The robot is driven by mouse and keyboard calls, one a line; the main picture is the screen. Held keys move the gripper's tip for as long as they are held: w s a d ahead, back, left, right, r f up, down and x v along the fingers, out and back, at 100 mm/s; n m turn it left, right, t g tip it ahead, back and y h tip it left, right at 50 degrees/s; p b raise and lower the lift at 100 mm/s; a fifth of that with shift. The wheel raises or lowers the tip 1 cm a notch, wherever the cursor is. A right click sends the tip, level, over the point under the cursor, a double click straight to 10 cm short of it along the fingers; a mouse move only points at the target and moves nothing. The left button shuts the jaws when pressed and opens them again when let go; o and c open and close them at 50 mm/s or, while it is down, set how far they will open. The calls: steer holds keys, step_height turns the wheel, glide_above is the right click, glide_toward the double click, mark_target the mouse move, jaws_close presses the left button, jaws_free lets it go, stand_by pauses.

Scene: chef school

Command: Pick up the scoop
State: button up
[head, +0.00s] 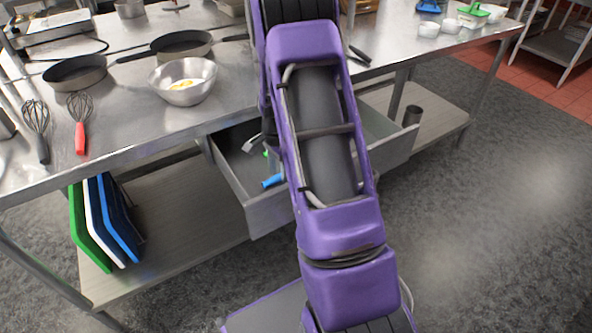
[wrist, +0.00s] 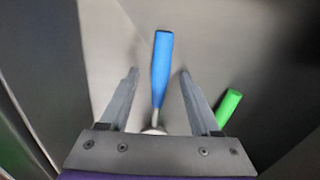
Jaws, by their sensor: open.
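A tool with a blue handle (wrist: 162,62) and a short metal neck lies in the open drawer (head: 247,208). Its head is mostly hidden behind my gripper's mount, so its shape as a scoop is not clear. The blue handle (head: 272,181) also shows in the head view, left of my arm. My gripper (wrist: 158,73) is open, with one finger on each side of the blue handle and a visible gap on both sides.
A green-handled tool (wrist: 229,107) lies right of the right finger in the wrist view. The drawer walls enclose the space. Above is the steel counter (head: 130,130) with a bowl (head: 183,82), pans and whisks. Cutting boards (head: 104,222) stand on the lower shelf.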

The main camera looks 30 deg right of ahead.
steer(key=shift+f, duration=0.1)
jaws_close()
stand_by(0.4)
